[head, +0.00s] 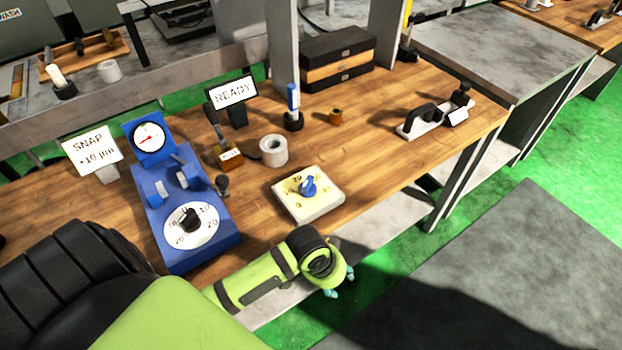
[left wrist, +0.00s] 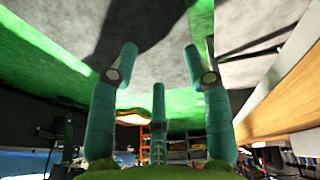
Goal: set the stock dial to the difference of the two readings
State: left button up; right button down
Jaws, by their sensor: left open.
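A cream square dial box (head: 329,203) with a blue knob (head: 308,187) and numbers around it lies on the wooden bench. A blue gauge stand (head: 159,192) to its left carries a round gauge (head: 149,137) with a red needle and a white numbered dial (head: 206,229) with a black knob (head: 188,220). Which dial is the stock dial I cannot tell. A sign (head: 91,148) reads "SNAP +10" with a unit. My left gripper (head: 340,281) is beyond the bench's front edge, below the cream box in the picture; its open, empty fingers show in the left wrist view (left wrist: 158,72).
A "READY" sign (head: 232,91), a white roll (head: 273,150), a blue-topped tool in a holder (head: 293,107) and a small brass piece (head: 336,116) stand behind the dial box. A black-handled fixture (head: 421,119) is at right. Bench right of the box is clear.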

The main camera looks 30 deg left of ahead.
pick_arm(q)
notch_tip(320, 180, up, 5)
jog(key=d+m, duration=0.1)
notch_tip(320, 180, up, 14)
jog(key=n+g+y, duration=0.2)
jog(key=n+g, duration=0.1)
jog(key=n, duration=0.2)
send_over(309, 181)
jog(key=shift+s+d+f, duration=0.1)
jog(key=shift+d+f, duration=0.05)
jog(key=shift+d, duration=0.05)
jog(key=shift+a, duration=0.2)
jog(key=shift+f+p, duration=0.5)
jog(key=shift+f, duration=2.8)
pick_arm(e)
jog(key=shift+s+a+r, duration=0.1)
jog(key=shift+s+r, duration=0.1)
jog(key=shift+s, duration=0.25)
jog(key=shift+s+a+r, duration=0.1)
jog(key=shift+s+r, duration=0.1)
jog(key=shift+s, duration=0.2)
pick_arm(q)
jog(key=shift+c, duration=0.4)
grip_shut()
